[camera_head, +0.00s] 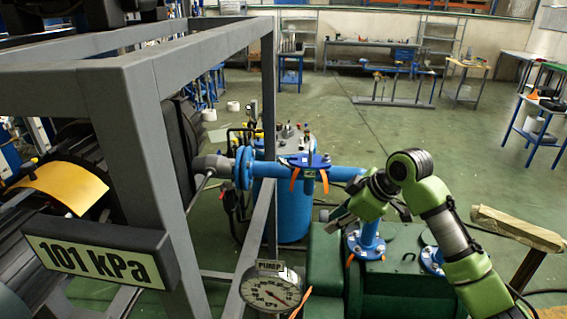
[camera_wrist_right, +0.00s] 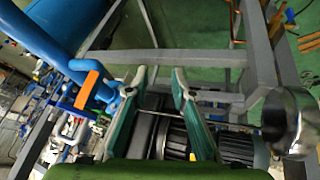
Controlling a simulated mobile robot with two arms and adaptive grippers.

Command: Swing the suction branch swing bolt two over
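The blue suction branch pipe (camera_head: 342,174) runs across the middle of the head view, with a dark blue valve or clamp plate (camera_head: 304,161) on it. Orange tabs (camera_head: 294,180) hang below this plate. My right gripper (camera_head: 338,214) is below and in front of the pipe, beside the upright blue pipe stub (camera_head: 370,240). In the right wrist view my right gripper (camera_wrist_right: 160,76) has its two fingers apart with nothing between them. An orange handle (camera_wrist_right: 87,90) and a blue eye-shaped bolt end (camera_wrist_right: 118,100) show just left of the fingers. Which bolt is number two I cannot tell.
A grey frame (camera_head: 140,130) with a 101 kPa display (camera_head: 95,258) fills the left. A round pump gauge (camera_head: 272,290) stands at the front. The green pump body (camera_head: 405,290) lies under my right arm.

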